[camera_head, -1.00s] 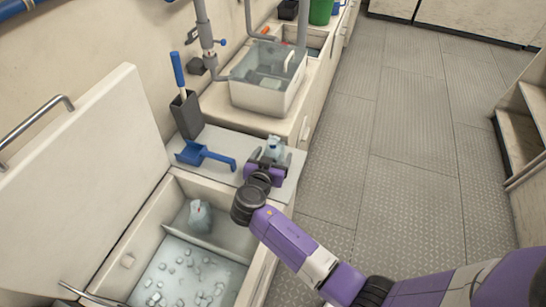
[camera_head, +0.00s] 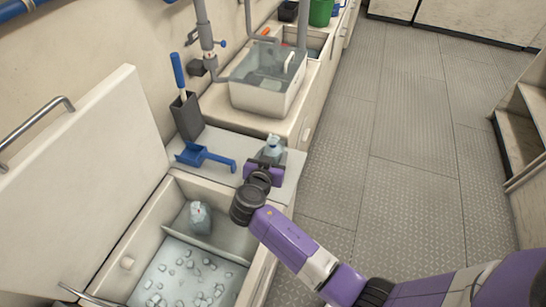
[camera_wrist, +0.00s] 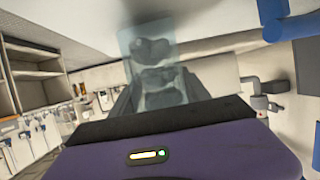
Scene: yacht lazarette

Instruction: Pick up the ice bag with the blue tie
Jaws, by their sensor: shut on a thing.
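A small, pale blue ice bag (camera_head: 273,146) is at the right end of the grey counter panel beside the ice box. My gripper (camera_head: 268,159) is shut on it. In the wrist view the see-through bag (camera_wrist: 152,52) stands upright between my dark fingers (camera_wrist: 157,98), with dark lumps showing inside. I cannot make out its tie colour, or whether it still touches the panel. A second ice bag (camera_head: 200,216) sits in the open ice box, left of and below my gripper; its tie colour is also unclear.
The ice box (camera_head: 158,234) holds loose cubes, and its lid (camera_head: 85,180) stands open. A blue scoop (camera_head: 205,156) lies left of my gripper. A dark holder (camera_head: 186,115) with a blue-handled tool and a clear bin (camera_head: 268,95) stand behind. The floor at right is clear.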

